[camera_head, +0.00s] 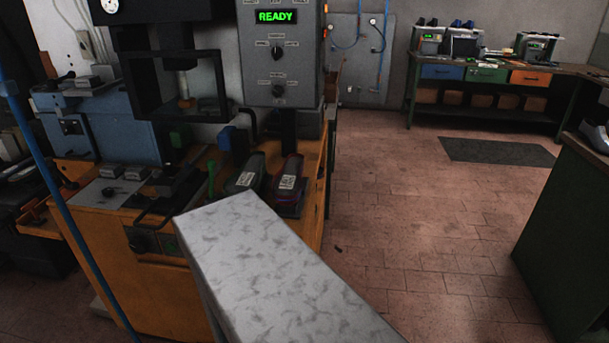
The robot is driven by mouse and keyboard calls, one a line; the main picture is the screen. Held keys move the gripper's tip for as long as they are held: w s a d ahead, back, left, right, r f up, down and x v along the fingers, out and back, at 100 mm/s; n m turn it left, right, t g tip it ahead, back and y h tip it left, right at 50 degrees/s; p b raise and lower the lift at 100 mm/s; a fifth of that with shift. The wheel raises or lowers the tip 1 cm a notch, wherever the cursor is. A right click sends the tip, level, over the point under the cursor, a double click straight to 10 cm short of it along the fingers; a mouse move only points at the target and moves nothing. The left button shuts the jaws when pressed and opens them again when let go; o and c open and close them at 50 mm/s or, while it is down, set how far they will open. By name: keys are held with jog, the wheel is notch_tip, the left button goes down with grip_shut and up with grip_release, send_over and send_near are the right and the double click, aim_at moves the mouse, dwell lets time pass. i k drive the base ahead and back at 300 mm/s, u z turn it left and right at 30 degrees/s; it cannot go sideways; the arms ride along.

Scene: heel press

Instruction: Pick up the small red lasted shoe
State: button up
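Two dark shoe-shaped pieces with white labels stand side by side at the right end of the orange bench. The right one (289,181) has a purple-red side, the closest to red in view. The left one (246,173) looks dark grey-green. I cannot tell their sizes or read their labels. The lower front of both is close behind the far end of a pale grey mottled block in the foreground. My gripper is not in view.
The orange bench (313,205) carries a press machine and a grey control box (278,75) showing "READY". The mottled block (270,265) fills the near middle; I cannot tell if it is mine. Open tiled floor (400,200) lies right, before a green cabinet (570,220).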

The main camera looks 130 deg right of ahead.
aim_at(287, 184)
jog(key=z, duration=0.15)
jog(key=k, duration=0.9)
jog(key=z, duration=0.9)
jog(key=k, duration=1.4)
jog(key=i, duration=0.65)
jog(key=u, duration=0.05)
